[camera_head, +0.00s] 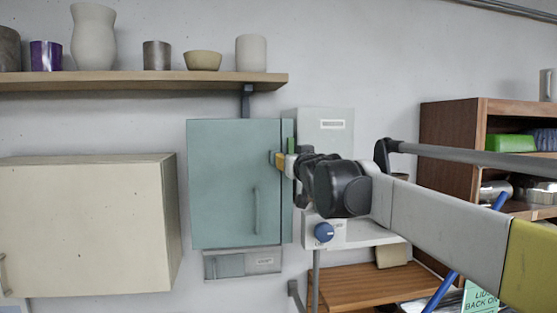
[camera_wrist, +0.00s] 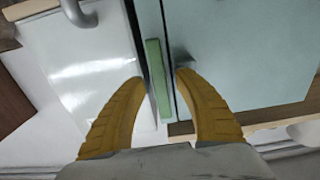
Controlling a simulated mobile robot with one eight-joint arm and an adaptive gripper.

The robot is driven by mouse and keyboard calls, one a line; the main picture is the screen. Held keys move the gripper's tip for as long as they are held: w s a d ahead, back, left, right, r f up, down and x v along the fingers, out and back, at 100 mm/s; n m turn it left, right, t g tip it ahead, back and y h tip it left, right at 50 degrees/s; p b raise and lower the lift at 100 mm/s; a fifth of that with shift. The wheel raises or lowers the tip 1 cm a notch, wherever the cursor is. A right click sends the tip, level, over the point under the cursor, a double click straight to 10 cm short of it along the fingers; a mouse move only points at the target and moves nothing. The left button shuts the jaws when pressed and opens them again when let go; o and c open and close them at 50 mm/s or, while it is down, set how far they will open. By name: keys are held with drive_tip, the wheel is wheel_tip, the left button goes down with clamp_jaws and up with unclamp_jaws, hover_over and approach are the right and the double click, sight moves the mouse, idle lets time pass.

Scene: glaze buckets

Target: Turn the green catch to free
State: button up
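The green catch (camera_head: 291,146) is a narrow upright bar at the right edge of the teal cabinet door (camera_head: 222,185); my gripper hides its lower part in the head view. In the wrist view the catch (camera_wrist: 158,85) runs lengthwise beside the teal door (camera_wrist: 235,60), slightly tilted in the picture. My gripper (camera_wrist: 161,77) has its two yellow fingers apart, one on each side of the catch. A gap shows on the left; I cannot tell whether the right finger touches. In the head view my gripper (camera_head: 284,162) is at the door's edge.
A grey box (camera_head: 325,130) and a blue knob (camera_head: 323,232) are right of the door. A cream cabinet (camera_head: 85,225) stands left. A shelf (camera_head: 140,81) with several pots hangs above. A brown shelf unit (camera_head: 450,140) stands at the right.

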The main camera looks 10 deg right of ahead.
drive_tip(key=s, duration=1.2)
drive_tip(key=s+f+g+b, duration=0.3)
drive_tip(key=s+f+b, duration=0.6)
drive_tip(key=f, duration=1.6)
drive_tip(key=s+f+g+b, duration=0.4)
drive_tip(key=s+f+b, duration=0.6)
drive_tip(key=f, duration=1.6)
drive_tip(key=s+f+g+b, duration=0.4)
drive_tip(key=s+f+b, duration=0.6)
drive_tip(key=f+b, duration=0.9)
wheel_tip(320, 180, down, 7)
